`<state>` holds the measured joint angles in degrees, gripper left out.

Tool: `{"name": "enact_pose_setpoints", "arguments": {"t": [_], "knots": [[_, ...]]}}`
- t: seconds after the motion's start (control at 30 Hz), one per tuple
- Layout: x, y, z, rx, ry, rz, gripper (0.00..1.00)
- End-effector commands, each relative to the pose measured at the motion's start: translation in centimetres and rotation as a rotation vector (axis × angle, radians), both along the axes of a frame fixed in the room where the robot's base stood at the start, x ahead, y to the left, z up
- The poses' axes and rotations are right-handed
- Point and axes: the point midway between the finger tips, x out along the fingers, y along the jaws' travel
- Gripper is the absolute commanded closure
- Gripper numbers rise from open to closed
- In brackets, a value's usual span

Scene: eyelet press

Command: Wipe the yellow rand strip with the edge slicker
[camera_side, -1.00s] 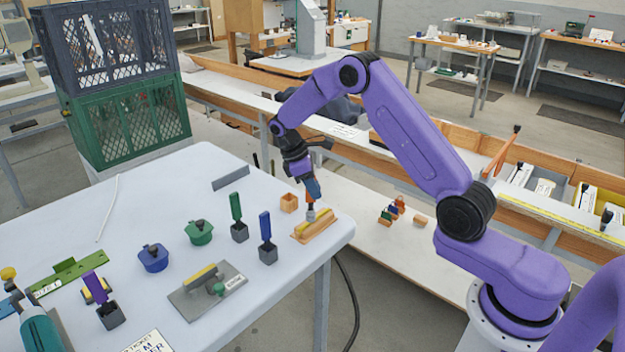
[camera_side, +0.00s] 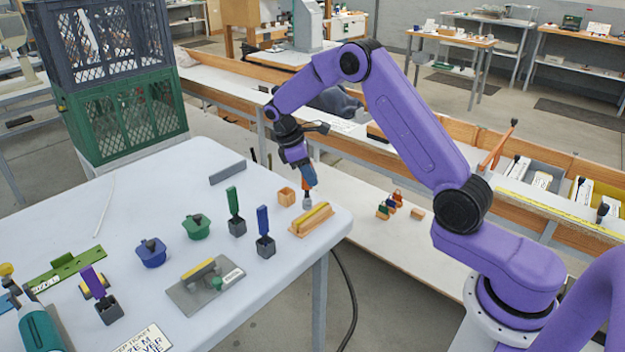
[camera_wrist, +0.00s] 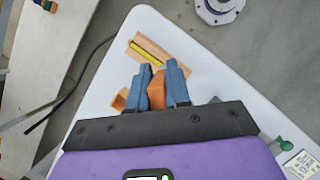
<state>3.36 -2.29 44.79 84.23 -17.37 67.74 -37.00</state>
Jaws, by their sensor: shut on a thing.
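My gripper (camera_side: 308,180) is shut on the orange handle of the edge slicker (camera_side: 307,201), whose grey tip points down. The yellow rand strip (camera_side: 318,212) lies along the top of a wooden block near the table's right corner. The slicker's tip is at the far left side of the strip; whether they touch cannot be told. In the wrist view the blue fingers (camera_wrist: 157,72) grip the orange handle (camera_wrist: 156,93) of the slicker, with the yellow strip (camera_wrist: 147,53) just beyond them. The slicker's tip is hidden there.
A small open wooden box (camera_side: 286,197) stands left of the block. Holders with a green (camera_side: 233,203) and a blue upright piece (camera_side: 263,220), lidded pots (camera_side: 151,252) and a grey plate (camera_side: 185,298) stand further left. The table edge is close on the right.

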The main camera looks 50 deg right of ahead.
Motion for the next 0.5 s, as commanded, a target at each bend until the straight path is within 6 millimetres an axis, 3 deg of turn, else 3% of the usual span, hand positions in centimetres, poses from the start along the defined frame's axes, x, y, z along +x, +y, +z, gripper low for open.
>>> {"name": "enact_pose_setpoints", "arguments": {"t": [0.5], "knots": [[0.0, 0.0, 4.6, 0.001, 0.001, 0.0, 1.0]]}}
